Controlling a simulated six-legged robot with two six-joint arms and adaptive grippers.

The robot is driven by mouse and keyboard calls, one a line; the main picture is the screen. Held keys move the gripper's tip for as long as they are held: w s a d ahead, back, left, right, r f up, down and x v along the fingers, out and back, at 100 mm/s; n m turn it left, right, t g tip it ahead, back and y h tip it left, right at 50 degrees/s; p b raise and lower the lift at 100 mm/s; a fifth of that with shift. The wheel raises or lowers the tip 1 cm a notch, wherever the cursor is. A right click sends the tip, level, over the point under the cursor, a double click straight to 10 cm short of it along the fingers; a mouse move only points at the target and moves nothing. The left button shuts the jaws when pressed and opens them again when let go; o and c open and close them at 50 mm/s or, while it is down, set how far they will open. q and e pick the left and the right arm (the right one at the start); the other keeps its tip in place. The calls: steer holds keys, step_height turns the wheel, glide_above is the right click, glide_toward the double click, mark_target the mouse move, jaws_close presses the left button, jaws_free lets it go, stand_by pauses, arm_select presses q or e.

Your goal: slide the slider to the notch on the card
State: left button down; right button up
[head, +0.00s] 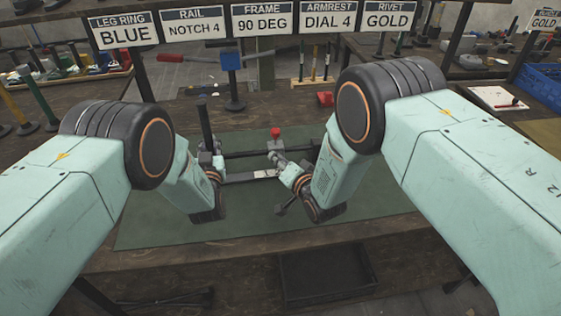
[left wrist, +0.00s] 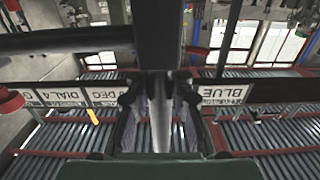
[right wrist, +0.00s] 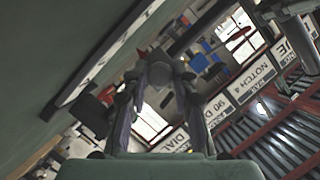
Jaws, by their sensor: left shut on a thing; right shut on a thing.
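A dark rail (head: 245,153) runs across the green mat, with a grey block topped by a red knob (head: 276,133) on it. A pale marked strip (head: 262,174) lies in front, between my grippers. The card reads RAIL NOTCH 4 (head: 194,26). My left gripper (head: 217,165) is at the rail's left end, beside a dark upright post (head: 205,125); its fingers close on a grey bar (left wrist: 158,110) in the left wrist view. My right gripper (head: 283,163) is just right of the strip, shut on a grey rounded part (right wrist: 158,66). Whether this part is the slider is unclear.
Other cards hang beside the rail card. A dark tray (head: 325,278) lies low in front. The mat (head: 150,225) is bare at the front left.

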jaws_close()
steer(key=d, duration=0.7)
steer(key=shift+w+d, duration=0.15)
steer(key=shift+w, duration=0.15)
steer(key=o, duration=0.8)
jaws_free()
